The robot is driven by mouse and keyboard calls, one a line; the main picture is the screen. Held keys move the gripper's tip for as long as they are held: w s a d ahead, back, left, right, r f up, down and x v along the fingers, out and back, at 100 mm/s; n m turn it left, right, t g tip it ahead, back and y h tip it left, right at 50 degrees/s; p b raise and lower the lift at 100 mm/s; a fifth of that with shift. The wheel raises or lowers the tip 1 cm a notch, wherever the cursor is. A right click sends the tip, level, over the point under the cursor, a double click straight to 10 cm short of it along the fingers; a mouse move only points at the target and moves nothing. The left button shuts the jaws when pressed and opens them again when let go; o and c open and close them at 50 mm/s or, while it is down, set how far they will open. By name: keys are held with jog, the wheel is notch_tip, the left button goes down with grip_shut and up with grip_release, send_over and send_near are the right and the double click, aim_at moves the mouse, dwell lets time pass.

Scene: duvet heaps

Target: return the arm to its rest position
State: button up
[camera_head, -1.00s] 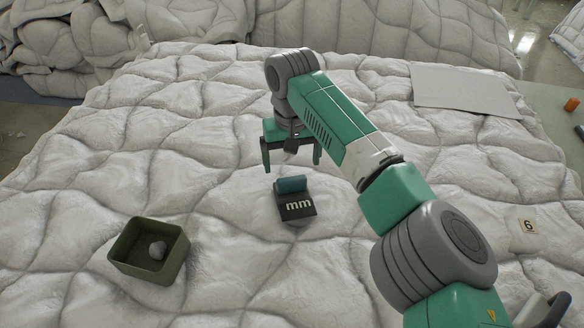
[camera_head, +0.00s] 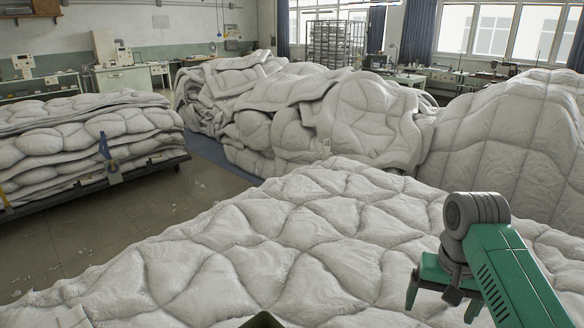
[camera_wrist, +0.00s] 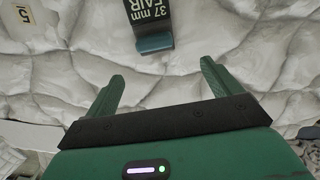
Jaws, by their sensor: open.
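My gripper (camera_head: 442,306) shows at the lower right of the head view, at the end of my green and grey arm, pointing down over the white quilted duvet (camera_head: 290,235). In the wrist view my gripper (camera_wrist: 162,75) has its two green fingers spread wide with nothing between them. Beyond the fingertips, apart from them, a teal block (camera_wrist: 154,43) lies by a dark label piece (camera_wrist: 148,14) with white lettering, on the duvet.
A dark container rim (camera_head: 262,320) just shows at the bottom edge of the head view. Duvet heaps (camera_head: 300,115) stand behind, and a loaded cart (camera_head: 90,150) is at left with open floor (camera_head: 190,195) beside it. A small numbered tag (camera_wrist: 25,13) lies on the duvet.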

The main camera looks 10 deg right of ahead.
jog(key=w+a+r+n+t, duration=0.1)
jog(key=w+a+n+t, duration=0.1)
jog(key=w+a, duration=0.35)
jog(key=w+a+r+n+t+p, duration=0.1)
jog(key=w+a, duration=0.1)
jog(key=a, duration=0.6)
jog(key=w+a+r+n+t, duration=0.1)
jog(key=w+a+n+t, duration=0.15)
jog(key=a, duration=0.35)
jog(key=w+a+r+n+t+y+p, duration=0.1)
jog(key=a+r+n+t+y+p, duration=0.2)
jog(key=a+r+t, duration=0.85)
jog(key=s+a+r+y, duration=0.1)
jog(key=s+a+r, duration=0.3)
jog(key=a+r, duration=0.15)
jog(key=s+a+r+y, duration=0.1)
jog(key=s+a+r, duration=0.3)
jog(key=r, duration=0.3)
jog(key=s+d+r+m+t+h+p, duration=0.1)
jog(key=s+d+r+t+h, duration=0.25)
jog(key=s+r, duration=0.4)
jog(key=s+d+r+m+t+h+p, duration=0.2)
jog(key=s+d+r+t, duration=0.15)
jog(key=s, duration=0.75)
notch_tip(320, 180, up, 37)
jog(key=a+y+p, duration=0.1)
jog(key=p, duration=3.5)
jog(key=shift+w+a+t, duration=0.25)
jog(key=shift+w+t, duration=0.05)
jog(key=shift+w, duration=0.15)
